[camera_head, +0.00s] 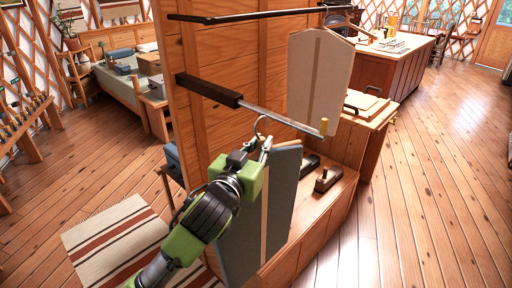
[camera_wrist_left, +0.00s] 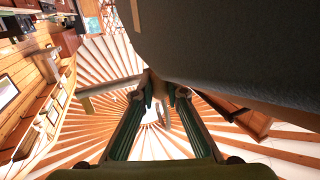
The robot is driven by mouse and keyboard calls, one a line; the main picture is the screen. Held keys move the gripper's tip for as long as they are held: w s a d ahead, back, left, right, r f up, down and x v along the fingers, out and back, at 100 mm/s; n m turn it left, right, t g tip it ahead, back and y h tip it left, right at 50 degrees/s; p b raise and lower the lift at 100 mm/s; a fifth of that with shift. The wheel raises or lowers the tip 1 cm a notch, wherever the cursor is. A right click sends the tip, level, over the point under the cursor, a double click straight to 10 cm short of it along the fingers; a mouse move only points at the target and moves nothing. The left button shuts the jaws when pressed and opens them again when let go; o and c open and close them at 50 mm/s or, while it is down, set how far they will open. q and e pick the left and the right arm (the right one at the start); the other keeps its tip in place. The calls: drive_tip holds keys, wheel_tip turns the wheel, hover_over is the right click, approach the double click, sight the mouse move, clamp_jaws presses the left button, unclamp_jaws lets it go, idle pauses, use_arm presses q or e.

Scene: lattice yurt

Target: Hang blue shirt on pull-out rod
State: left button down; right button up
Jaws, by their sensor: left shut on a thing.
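The blue shirt (camera_head: 284,190) is a grey-blue garment on a hanger with a pale strip down its front. My left gripper (camera_head: 259,155) is shut on its hanger near the top. The hanger's metal hook (camera_head: 262,122) points up, just below the silver pull-out rod (camera_head: 280,116) in the picture; I cannot tell whether they touch. The rod sticks out of a dark holder (camera_head: 208,91) and has a yellow end knob. In the left wrist view the shirt (camera_wrist_left: 230,45) fills the upper part, and the gripper fingers (camera_wrist_left: 164,92) close together below it. My right gripper is not in view.
A beige garment (camera_head: 319,75) hangs behind the rod. The wooden wardrobe panel (camera_head: 222,60) stands close on the left. A low wooden ledge (camera_head: 310,225) holds dark wooden blocks (camera_head: 327,179). Open floor (camera_head: 430,190) lies to the right; a striped rug (camera_head: 125,240) lies at left.

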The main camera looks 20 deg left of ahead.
sight(283, 143)
use_arm(q)
drive_tip(key=shift+w+d+b, duration=0.2)
drive_tip(key=shift+w+d, duration=0.2)
drive_tip(key=shift+w, duration=0.7)
drive_tip(key=shift+w+d+b, duration=0.25)
drive_tip(key=shift+w+d, duration=0.15)
drive_tip(key=shift+w, duration=0.65)
drive_tip(key=shift+w+d+b, duration=0.2)
drive_tip(key=shift+w+d, duration=0.2)
drive_tip(key=shift+w, duration=0.7)
drive_tip(key=shift+w+d+r, duration=0.1)
drive_tip(key=shift+w+d, duration=0.1)
drive_tip(key=shift+w, duration=0.3)
drive_tip(key=shift+w+d, duration=0.15)
drive_tip(key=shift+w, duration=0.3)
drive_tip(key=shift+f+b, duration=0.65)
drive_tip(key=shift+f, duration=0.45)
